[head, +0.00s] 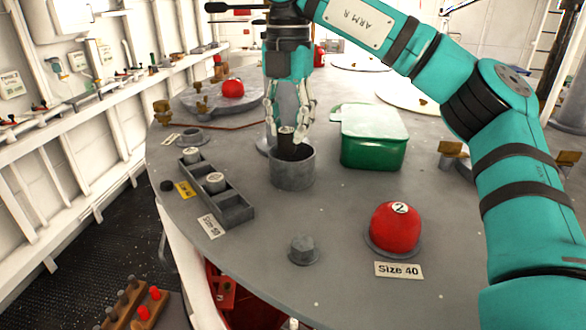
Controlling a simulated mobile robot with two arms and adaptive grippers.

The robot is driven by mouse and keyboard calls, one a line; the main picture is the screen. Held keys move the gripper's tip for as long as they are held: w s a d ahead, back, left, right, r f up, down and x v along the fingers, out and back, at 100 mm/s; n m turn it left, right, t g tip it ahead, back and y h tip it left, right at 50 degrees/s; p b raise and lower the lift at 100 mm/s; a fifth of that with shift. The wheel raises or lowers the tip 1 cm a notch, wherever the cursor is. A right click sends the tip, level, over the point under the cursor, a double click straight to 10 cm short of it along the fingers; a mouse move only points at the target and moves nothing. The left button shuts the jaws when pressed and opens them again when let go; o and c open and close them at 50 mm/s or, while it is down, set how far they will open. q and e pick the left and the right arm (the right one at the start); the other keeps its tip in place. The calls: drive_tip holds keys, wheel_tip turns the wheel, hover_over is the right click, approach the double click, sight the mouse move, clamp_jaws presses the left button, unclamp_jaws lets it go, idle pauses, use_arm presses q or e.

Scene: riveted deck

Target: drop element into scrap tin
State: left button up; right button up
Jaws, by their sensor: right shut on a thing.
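The scrap tin (292,177) is a grey, open-topped round can on the grey deck table, in the middle of the head view. My right gripper (287,136) points straight down over its mouth. Its fingers are shut on a dark cylindrical element (286,141) with a pale top. The element is upright, with its lower end at or inside the tin's mouth; I cannot tell whether it touches the tin. My left gripper is not in view.
A grey rack (236,213) with two pale-topped elements stands left of the tin. A green box (373,152) stands close on the right. A red dome marked 2 (396,230) sits front right, by a "Size 40" label (399,270). A small grey stub (303,250) stands in front.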

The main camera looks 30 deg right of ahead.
drive_tip(key=shift+w+f, duration=0.2)
drive_tip(key=shift+f, duration=0.45)
drive_tip(key=shift+w+f, duration=0.2)
drive_tip(key=shift+f, duration=0.4)
drive_tip(key=shift+s, duration=0.1)
drive_tip(key=o, duration=1.1)
drive_tip(key=shift+c, duration=0.2)
drive_tip(key=shift+r, duration=0.1)
wheel_tip(320, 180, up, 11)
drive_tip(key=shift+f, duration=0.15)
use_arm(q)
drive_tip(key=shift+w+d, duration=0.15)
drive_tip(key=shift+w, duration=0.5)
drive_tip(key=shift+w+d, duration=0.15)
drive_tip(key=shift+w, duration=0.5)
use_arm(e)
drive_tip(key=shift+r, duration=0.55)
